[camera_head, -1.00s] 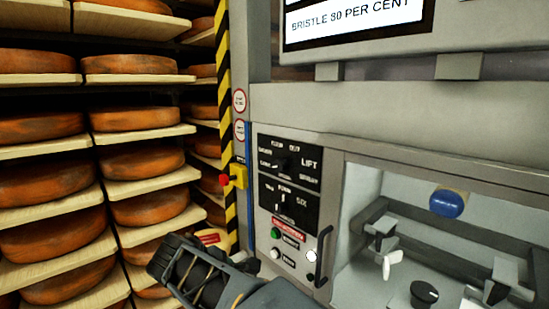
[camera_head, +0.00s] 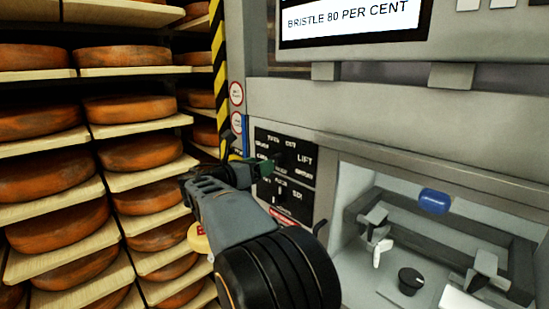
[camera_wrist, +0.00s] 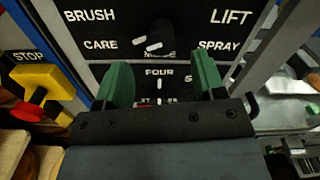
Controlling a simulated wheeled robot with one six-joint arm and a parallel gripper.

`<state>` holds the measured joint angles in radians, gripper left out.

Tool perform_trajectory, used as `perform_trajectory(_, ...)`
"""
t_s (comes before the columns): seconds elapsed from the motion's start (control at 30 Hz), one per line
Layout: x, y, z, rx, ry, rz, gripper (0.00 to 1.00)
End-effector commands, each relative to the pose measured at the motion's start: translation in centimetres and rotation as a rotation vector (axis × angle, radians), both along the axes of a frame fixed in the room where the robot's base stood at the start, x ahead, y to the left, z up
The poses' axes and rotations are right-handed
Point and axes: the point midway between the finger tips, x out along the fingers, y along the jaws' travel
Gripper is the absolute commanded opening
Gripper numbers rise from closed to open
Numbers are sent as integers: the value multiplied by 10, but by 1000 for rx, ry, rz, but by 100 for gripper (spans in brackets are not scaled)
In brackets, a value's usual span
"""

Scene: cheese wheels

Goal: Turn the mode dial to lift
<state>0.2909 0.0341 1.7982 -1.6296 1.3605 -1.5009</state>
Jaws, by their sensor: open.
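The mode dial (camera_wrist: 158,36) is a black knob on a black panel, ringed by the words BRUSH, CARE, LIFT and SPRAY in the wrist view. White marks show at its lower left, near CARE; I cannot tell exactly where it points. LIFT is at its upper right. In the head view the dial (camera_head: 279,159) sits beside my fingertips. My gripper (camera_wrist: 163,76) is open, its two green fingers apart and empty. In the wrist view they appear below the dial, either side of the word FOUR. In the head view my gripper (camera_head: 254,165) is close to the panel's left side.
A second dial (camera_head: 281,196) sits below, partly hidden by my gripper in the wrist view. A yellow box with a red STOP button (camera_wrist: 42,86) is left of the panel. Cheese shelves (camera_head: 140,130) stand at left. An open machine bay (camera_head: 400,225) is at right.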

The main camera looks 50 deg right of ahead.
Motion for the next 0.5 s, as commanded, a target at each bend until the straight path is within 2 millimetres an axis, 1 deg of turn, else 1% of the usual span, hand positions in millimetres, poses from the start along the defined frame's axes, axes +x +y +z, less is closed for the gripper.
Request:
perform_trajectory(0.03,-2,-10,2,0,1,-4,63)
perform_trajectory(0.2,-3,-36,1,2,1,-2,63)
perform_trajectory(0.33,-4,-50,1,1,0,-1,63)
perform_trajectory(0.5,-4,-59,0,2,-1,1,63)
